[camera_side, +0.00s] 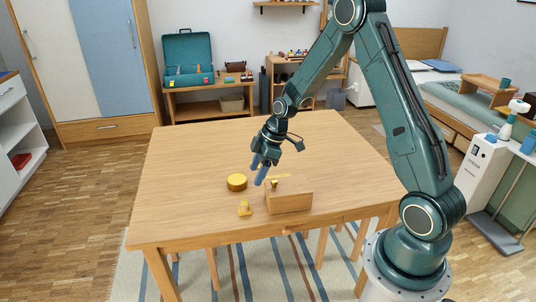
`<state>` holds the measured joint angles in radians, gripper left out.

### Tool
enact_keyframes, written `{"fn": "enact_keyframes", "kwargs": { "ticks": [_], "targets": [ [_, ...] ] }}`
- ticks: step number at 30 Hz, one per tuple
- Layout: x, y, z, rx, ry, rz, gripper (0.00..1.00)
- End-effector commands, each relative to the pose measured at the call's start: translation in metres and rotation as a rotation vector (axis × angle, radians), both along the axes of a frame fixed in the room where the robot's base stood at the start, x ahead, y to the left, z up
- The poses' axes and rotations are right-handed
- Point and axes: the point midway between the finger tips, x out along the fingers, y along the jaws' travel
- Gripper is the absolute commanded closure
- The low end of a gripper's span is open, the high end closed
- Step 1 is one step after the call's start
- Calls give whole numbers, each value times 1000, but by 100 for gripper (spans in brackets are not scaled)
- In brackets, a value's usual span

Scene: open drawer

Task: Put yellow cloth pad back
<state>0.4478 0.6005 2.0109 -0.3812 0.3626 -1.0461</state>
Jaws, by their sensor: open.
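Several small yellow things are on the wooden table. A round yellow piece (237,182) lies left of my gripper. A small yellow piece with a raised part (245,207) lies nearer the front edge. Another yellow bit (275,183) shows at the back left of a light wooden box (289,202). I cannot tell for certain which one is the cloth pad. My gripper (258,171) points down with blue fingers, open, just above the table between the round piece and the box. Nothing shows between its fingers. The inside of the box is mostly hidden.
The wooden table (195,150) is bare across its back and right side. A small knob (285,231) is on its front edge. A green toolbox (188,60) stands open on a bench behind, well away from the table.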

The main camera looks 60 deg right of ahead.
Motion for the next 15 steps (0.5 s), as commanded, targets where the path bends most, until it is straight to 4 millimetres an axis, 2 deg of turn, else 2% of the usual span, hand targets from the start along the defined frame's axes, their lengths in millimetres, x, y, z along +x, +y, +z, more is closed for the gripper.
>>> {"fn": "enact_keyframes", "kwargs": {
  "ticks": [8,15],
  "targets": [
    [-16,22,61,-37,3,-77,43],
    [-44,45,116,-63,3,-175,43]
  ]
}}
